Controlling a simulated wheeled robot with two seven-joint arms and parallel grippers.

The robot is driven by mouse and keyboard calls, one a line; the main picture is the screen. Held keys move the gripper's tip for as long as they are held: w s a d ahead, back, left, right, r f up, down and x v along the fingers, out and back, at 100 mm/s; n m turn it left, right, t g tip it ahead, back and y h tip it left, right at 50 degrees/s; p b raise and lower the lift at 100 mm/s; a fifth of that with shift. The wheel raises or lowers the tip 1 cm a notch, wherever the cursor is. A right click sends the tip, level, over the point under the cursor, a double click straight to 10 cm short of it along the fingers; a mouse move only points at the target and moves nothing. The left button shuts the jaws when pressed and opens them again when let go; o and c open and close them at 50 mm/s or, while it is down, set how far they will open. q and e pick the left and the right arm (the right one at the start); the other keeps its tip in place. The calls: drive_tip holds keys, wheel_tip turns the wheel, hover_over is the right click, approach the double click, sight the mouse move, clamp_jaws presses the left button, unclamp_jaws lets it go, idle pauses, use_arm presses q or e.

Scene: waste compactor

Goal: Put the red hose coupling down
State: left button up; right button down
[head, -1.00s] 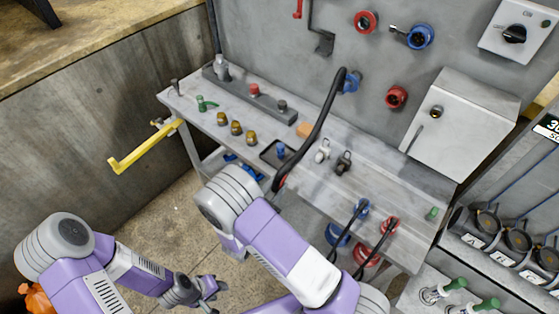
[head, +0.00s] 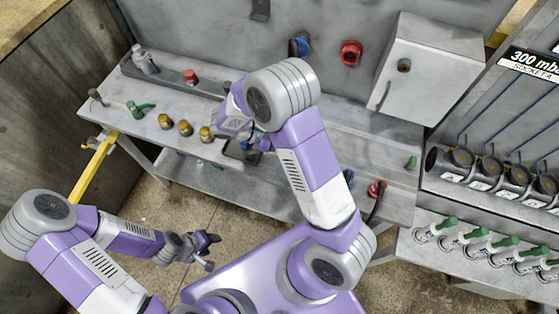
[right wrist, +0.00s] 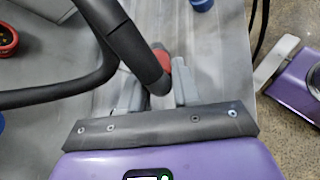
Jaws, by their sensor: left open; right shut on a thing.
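The red hose coupling (right wrist: 163,60) shows in the right wrist view as a red end piece on a thick black hose (right wrist: 132,45). My right gripper (right wrist: 158,90) is shut on it, with a grey finger on each side. The hose curves away to the left. Part of the coupling is hidden behind the hose and fingers. My left gripper (head: 207,246) is open and empty, low in front of the bench.
A red wall socket (head: 351,52) and a grey box (head: 435,65) are behind.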

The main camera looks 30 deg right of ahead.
drive_tip(key=m+y, duration=0.1)
drive_tip(key=m+g+y, duration=0.1)
drive_tip(key=s+m+y, duration=0.1)
drive_tip(key=shift+d+r+y, duration=0.1)
drive_tip(key=shift+d+y, duration=0.2)
drive_tip(key=m+y, duration=0.2)
drive_tip(key=m, duration=0.1)
drive_tip(key=shift+s+g+y, duration=0.3)
drive_tip(key=shift+g+y, duration=0.1)
drive_tip(key=w+a+r+m+t+y, duration=0.1)
drive_tip(key=a+r+m+t+y, duration=0.2)
drive_tip(key=m, duration=0.5)
drive_tip(key=w+a+r+m+t+y, duration=0.1)
drive_tip(key=r+m+t+y, duration=0.2)
drive_tip(key=m, duration=0.5)
drive_tip(key=shift+t+h, duration=0.7)
drive_tip(key=shift+h, duration=0.1)
wheel_tip(320, 180, down, 10)
drive_tip(key=shift+w+d+f+b, duration=0.1)
drive_tip(key=shift+d+b, duration=0.05)
drive_tip(key=shift+b, duration=0.75)
drive_tip(key=c, duration=0.8)
unclamp_jaws()
